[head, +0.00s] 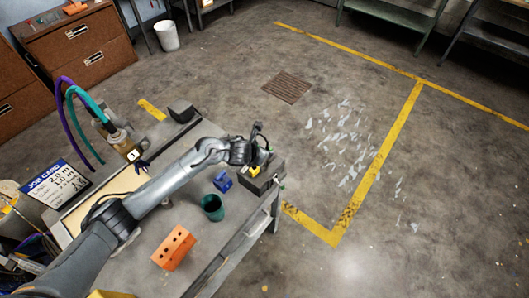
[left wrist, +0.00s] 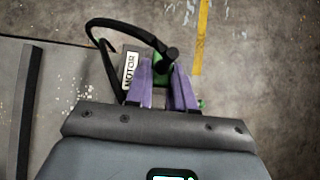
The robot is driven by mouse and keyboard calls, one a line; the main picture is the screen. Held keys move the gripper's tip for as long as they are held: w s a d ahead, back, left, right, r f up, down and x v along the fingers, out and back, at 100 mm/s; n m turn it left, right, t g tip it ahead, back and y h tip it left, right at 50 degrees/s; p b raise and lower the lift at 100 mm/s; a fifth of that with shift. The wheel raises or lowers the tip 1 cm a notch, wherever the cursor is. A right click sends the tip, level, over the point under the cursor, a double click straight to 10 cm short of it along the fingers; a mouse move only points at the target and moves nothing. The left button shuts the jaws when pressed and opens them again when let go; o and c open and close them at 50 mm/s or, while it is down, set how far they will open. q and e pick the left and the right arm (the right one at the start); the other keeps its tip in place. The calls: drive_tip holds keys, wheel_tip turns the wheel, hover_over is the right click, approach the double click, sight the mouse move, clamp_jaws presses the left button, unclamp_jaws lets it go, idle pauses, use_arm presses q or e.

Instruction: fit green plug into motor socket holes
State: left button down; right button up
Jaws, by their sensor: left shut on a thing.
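My left gripper (left wrist: 164,85) shows two purple fingers in the left wrist view, shut on the green plug (left wrist: 162,72). A black cable (left wrist: 115,28) loops up from the plug and curves off to the left. The motor box (left wrist: 131,68), with a white MOTOR label, lies beneath and left of the plug. In the head view my left gripper (head: 262,156) is above the dark motor box (head: 261,184) at the table's right end. The socket holes are hidden by the fingers and plug, so I cannot tell whether the plug is in them. My right gripper is not in view.
A blue block (head: 222,181), a green cup (head: 212,208) and an orange brick with holes (head: 174,248) stand on the grey table (head: 215,240), near my left arm. A job card (head: 55,185) is at the left. Open floor lies beyond the table's right edge.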

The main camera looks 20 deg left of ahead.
use_arm(q)
drive_tip(key=shift+f+b, duration=0.3)
idle(0.7)
drive_tip(key=shift+s+a+f, duration=0.1)
drive_tip(key=shift+f, duration=0.1)
idle(0.6)
drive_tip(key=shift+r, duration=0.5)
idle(0.9)
idle(0.8)
drive_tip(key=shift+f+b, duration=0.35)
drive_tip(key=shift+b, duration=0.15)
drive_tip(key=shift+f, duration=0.15)
idle(0.8)
drive_tip(key=shift+r, duration=0.3)
drive_tip(key=shift+r, duration=0.1)
